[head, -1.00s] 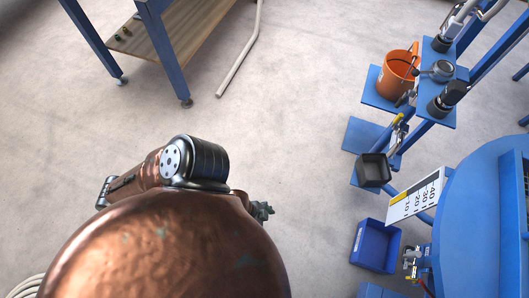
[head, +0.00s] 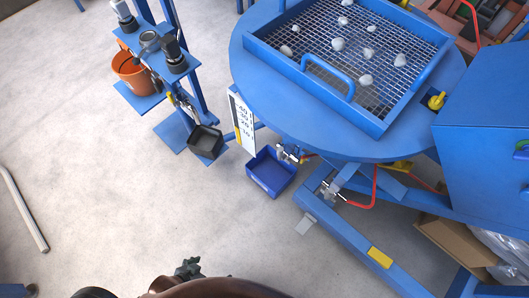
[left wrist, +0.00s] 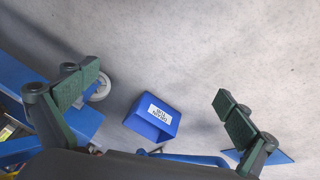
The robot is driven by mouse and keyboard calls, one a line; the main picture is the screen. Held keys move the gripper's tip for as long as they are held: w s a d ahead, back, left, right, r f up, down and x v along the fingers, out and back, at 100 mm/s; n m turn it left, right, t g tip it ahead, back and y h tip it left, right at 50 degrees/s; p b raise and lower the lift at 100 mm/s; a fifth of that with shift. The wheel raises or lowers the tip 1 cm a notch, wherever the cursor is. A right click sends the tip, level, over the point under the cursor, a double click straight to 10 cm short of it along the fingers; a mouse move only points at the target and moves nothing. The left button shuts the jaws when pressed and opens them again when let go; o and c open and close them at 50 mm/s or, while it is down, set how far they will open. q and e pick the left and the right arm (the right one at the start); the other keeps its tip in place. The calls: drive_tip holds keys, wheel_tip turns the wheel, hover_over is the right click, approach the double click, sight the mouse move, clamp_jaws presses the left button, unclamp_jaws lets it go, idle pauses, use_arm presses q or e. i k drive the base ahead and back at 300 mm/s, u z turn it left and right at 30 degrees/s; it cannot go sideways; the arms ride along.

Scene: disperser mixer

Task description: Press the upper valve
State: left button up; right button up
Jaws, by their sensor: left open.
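Two small metal valves sit under the round blue mixer table in the head view. One valve (head: 290,153) with a red lever is near the table's front edge, above the blue bin. The other valve (head: 333,190) with a red handle is lower right on the frame leg. I cannot tell for certain which is the upper valve. My left gripper (head: 188,268) shows small and dark at the bottom of the head view, well apart from both valves. In the left wrist view my left gripper (left wrist: 156,86) is open and empty, its green fingers spread wide. My right gripper is not visible.
A blue bin (head: 271,171) stands on the floor below the table; the left wrist view shows it too (left wrist: 153,117). A blue stand with an orange bucket (head: 133,73) and black tray (head: 206,142) is at upper left. The floor at left is mostly clear.

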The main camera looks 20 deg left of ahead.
sight(281, 156)
drive_tip(key=k, duration=0.5)
drive_tip(key=u, duration=1.5)
drive_tip(key=i, duration=0.8)
drive_tip(key=z, duration=1.65)
